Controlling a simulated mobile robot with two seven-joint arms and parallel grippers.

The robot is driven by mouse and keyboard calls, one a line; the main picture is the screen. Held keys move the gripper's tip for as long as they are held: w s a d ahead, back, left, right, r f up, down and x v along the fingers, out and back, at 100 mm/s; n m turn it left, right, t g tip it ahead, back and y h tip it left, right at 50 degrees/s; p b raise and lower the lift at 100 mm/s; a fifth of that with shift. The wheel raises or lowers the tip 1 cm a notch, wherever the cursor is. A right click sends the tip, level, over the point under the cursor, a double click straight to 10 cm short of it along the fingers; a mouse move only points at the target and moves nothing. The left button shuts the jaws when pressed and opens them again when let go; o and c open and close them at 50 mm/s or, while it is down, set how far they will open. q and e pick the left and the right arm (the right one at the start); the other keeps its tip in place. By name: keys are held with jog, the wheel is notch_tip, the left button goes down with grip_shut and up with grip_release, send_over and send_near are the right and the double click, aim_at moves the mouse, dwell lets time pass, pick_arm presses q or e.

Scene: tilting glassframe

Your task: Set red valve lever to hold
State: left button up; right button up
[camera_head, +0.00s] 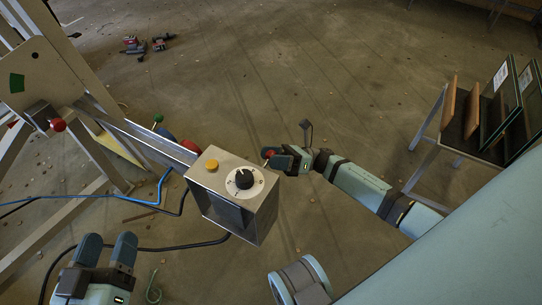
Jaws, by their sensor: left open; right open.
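A small red ball knob (268,153) shows at the right side of the grey control box, beside my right gripper (286,159). I cannot tell whether they touch. The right gripper's fingers are seen partly edge-on, and the knob's stem is hidden. Another red ball knob (57,124) sticks out of a bracket on the frame at the left. The frames do not show which knob belongs to the valve lever. My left gripper (107,249) is open and empty at the lower left, below the frame and away from both knobs.
A green knob (158,118) stands by the frame's rail. Blue and black hoses cross the lower left. A rack (437,128) with panels stands right; the floor beyond is mostly clear.

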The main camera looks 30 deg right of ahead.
pick_arm(q)
jog(key=shift+r+t+p, duration=0.4)
jog(key=shift+r+p, duration=0.1)
jog(key=shift+r, duration=0.3)
pick_arm(e)
jog(key=v, duration=1.3)
pick_arm(q)
jog(key=shift+f, duration=0.15)
pick_arm(e)
jog(key=shift+s+d+f, duration=0.1)
